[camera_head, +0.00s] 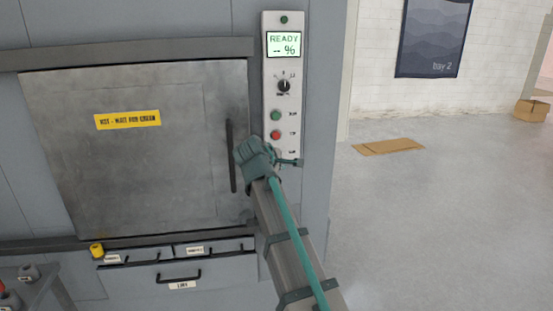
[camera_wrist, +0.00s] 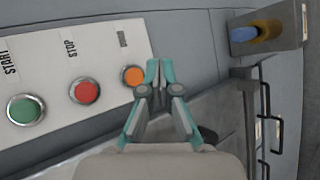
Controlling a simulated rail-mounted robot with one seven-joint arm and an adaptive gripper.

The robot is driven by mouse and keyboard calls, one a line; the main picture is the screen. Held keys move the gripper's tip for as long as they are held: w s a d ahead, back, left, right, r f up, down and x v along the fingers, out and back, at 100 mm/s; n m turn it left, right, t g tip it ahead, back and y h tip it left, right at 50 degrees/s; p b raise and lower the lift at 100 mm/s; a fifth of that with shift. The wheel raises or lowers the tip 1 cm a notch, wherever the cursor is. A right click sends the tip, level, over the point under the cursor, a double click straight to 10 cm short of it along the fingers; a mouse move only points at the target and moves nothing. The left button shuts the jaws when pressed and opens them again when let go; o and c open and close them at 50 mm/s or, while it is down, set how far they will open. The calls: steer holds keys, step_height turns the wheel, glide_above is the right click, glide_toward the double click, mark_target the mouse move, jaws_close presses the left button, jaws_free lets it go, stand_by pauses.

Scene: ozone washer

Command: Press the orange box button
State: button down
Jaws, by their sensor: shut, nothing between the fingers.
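The orange button (camera_wrist: 132,76) sits on the light control panel (camera_wrist: 75,68), third in a row after the green START button (camera_wrist: 25,108) and the red STOP button (camera_wrist: 85,90). My gripper (camera_wrist: 159,70) is shut and empty, its fingertips just right of the orange button in the wrist view. I cannot tell whether they touch the panel. In the head view my gripper (camera_head: 296,162) is at the panel's lower end and hides the orange button. The green button (camera_head: 276,115) and red button (camera_head: 275,134) show above it.
The closed metal washer door (camera_head: 150,150) with its dark vertical handle (camera_head: 231,156) is left of the panel. The panel's screen (camera_head: 284,45) reads READY. Drawers with black handles (camera_head: 180,275) are below. Open floor (camera_head: 440,220) with flat cardboard (camera_head: 388,147) lies right.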

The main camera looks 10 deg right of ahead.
steer(key=shift+w, duration=2.15)
steer(key=shift+w, duration=0.1)
steer(key=shift+w, duration=0.3)
steer(key=shift+w, duration=0.5)
stand_by(0.5)
steer(key=shift+s, duration=0.15)
steer(key=shift+s+p, duration=0.45)
steer(key=shift+s, duration=0.35)
steer(key=s+p, duration=0.1)
steer(key=s, duration=0.4)
stand_by(0.5)
